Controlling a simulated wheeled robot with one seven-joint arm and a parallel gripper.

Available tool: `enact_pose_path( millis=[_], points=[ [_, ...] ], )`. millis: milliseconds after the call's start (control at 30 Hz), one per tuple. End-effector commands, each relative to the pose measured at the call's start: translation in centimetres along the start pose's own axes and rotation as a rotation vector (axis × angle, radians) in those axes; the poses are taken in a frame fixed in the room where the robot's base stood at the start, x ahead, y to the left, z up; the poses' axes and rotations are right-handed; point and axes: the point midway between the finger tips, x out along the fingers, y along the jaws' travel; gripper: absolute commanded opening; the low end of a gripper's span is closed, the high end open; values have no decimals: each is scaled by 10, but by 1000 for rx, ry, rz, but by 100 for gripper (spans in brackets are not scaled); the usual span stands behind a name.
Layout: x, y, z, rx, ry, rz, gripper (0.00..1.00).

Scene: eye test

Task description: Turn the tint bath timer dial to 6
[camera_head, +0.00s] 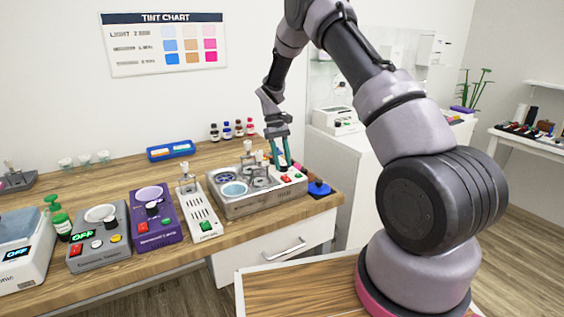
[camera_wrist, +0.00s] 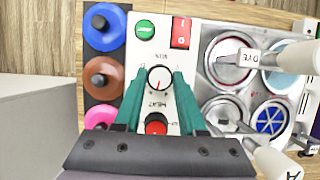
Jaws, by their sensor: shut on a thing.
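The tint bath (camera_head: 262,208) is a grey metal unit with round wells on the wooden counter. Its white control panel (camera_wrist: 195,60) shows in the wrist view. On it is the timer dial (camera_wrist: 159,77), white with a dark rim and a short red mark that seems to point down in the picture. The numbers around it are too small to read. My gripper (camera_head: 284,164) reaches down onto the panel, and its teal fingers (camera_wrist: 159,84) are shut on the timer dial from both sides. A red-topped heat knob (camera_wrist: 156,126) sits below the dial, between the fingers.
A green button (camera_wrist: 145,31) and a red rocker switch (camera_wrist: 181,32) are above the dial. Blue (camera_wrist: 104,26), brown (camera_wrist: 103,77) and pink (camera_wrist: 99,115) discs stand left of the panel. Wells and light handles (camera_wrist: 280,61) crowd its right. Other devices (camera_head: 153,216) line the counter.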

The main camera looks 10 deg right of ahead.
Motion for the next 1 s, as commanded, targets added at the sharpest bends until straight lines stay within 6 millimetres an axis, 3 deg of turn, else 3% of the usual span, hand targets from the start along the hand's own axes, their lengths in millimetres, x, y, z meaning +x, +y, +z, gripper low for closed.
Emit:
enact_pose_path(
  millis=[400, 933, 967, 1000],
  points=[
    [0, 1, 0, 167, 0, -70, 0],
    [0, 1, 0, 189, 0, -79, 0],
    [0, 1, 0, 189, 0, -79, 44],
    [0, 1, 0, 189, 0, -79, 59]
  ],
)
